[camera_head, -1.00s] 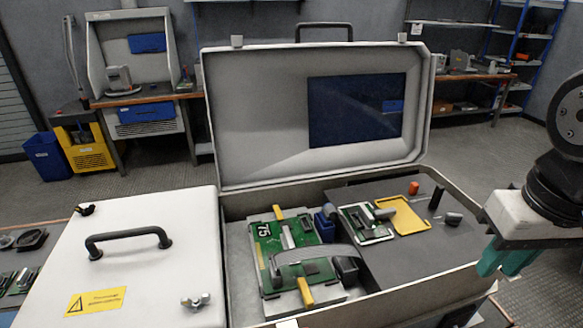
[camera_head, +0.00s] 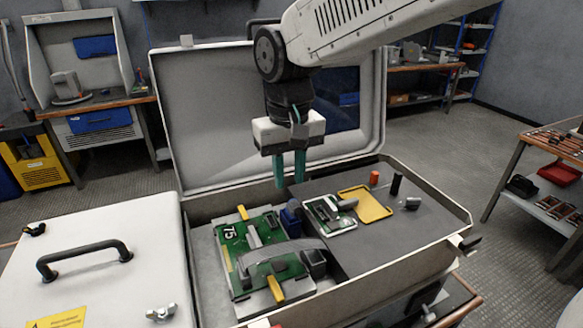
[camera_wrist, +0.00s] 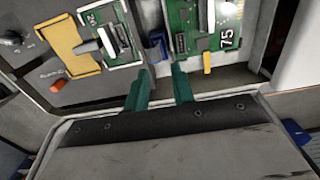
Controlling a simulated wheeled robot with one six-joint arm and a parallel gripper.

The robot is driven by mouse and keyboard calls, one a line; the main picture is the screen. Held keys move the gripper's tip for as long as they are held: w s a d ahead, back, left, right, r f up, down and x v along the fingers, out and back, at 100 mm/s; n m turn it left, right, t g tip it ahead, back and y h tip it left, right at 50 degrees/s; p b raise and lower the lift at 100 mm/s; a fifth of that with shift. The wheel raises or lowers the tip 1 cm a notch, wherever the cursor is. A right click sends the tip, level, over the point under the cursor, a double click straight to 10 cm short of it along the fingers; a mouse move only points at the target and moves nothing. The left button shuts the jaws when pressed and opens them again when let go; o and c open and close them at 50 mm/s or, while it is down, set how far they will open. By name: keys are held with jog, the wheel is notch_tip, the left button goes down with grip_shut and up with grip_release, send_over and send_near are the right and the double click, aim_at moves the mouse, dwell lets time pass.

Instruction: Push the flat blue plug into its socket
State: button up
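A small dark-blue piece (camera_head: 290,218), which looks like the blue plug, sits in the open case between the large green board (camera_head: 232,258) and the raised grey panel. It also shows in the wrist view (camera_wrist: 156,46), just beyond my fingertips. I cannot tell for certain which part is its socket or whether the plug is seated. My gripper (camera_head: 290,183) points down above the back of the case, above and behind the blue piece. Its two teal fingers are apart with nothing between them, as the wrist view (camera_wrist: 162,71) also shows.
The raised case lid (camera_head: 210,130) stands close behind my gripper. The grey panel (camera_head: 390,240) holds a smaller green board (camera_head: 325,214), a yellow frame (camera_head: 366,206), an orange knob (camera_head: 374,178) and a black post.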

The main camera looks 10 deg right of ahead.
aim_at(290, 207)
jog(key=shift+f, duration=3.55)
grip_shut()
